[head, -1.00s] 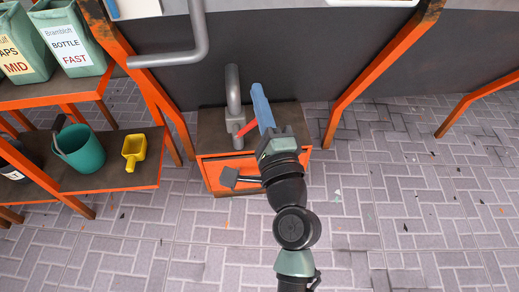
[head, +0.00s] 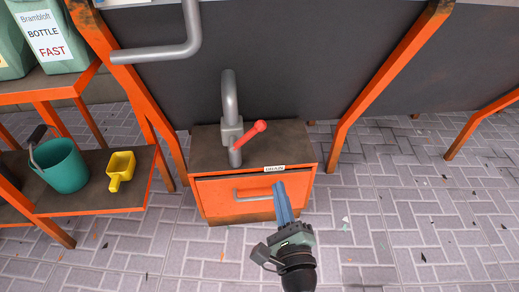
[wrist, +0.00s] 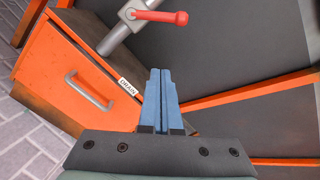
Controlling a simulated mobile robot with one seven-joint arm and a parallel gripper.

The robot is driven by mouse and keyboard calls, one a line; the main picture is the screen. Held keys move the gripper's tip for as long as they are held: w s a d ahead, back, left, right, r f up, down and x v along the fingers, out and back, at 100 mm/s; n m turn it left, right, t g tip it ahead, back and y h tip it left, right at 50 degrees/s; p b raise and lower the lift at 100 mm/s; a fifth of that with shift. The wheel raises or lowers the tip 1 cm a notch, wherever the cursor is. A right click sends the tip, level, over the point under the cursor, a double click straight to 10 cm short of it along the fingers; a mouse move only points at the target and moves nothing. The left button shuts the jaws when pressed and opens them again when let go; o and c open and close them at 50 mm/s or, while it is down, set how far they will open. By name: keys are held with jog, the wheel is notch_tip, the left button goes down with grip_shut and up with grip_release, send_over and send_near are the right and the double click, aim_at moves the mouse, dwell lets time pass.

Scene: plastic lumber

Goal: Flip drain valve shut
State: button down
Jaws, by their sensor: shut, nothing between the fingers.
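The drain valve (head: 232,132) is a grey pipe fitting above the orange drain box, with a red lever (head: 250,133) pointing up and to the right, across the pipe. In the wrist view the red lever (wrist: 163,17) shows at the top, its knob to the right. My gripper (head: 281,200) has blue fingers, closed together and empty. It is in front of the box, below and to the right of the lever, and apart from it. The closed fingertips (wrist: 160,72) also show in the wrist view, with the lever beyond them.
The orange drain box (head: 215,195) has a grey handle (head: 252,195) and a DRAIN label (head: 274,169). A grey bent pipe (head: 160,53) hangs above. Orange legs (head: 385,70) flank the box. A shelf at left holds a teal bucket (head: 62,168) and a yellow scoop (head: 121,168).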

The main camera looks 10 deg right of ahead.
aim_at(246, 134)
jog(key=shift+w, duration=0.15)
jog(key=w+a+r, duration=0.3)
jog(key=w, duration=0.7)
jog(key=shift+w+p, duration=0.3)
jog(key=shift+p, duration=0.15)
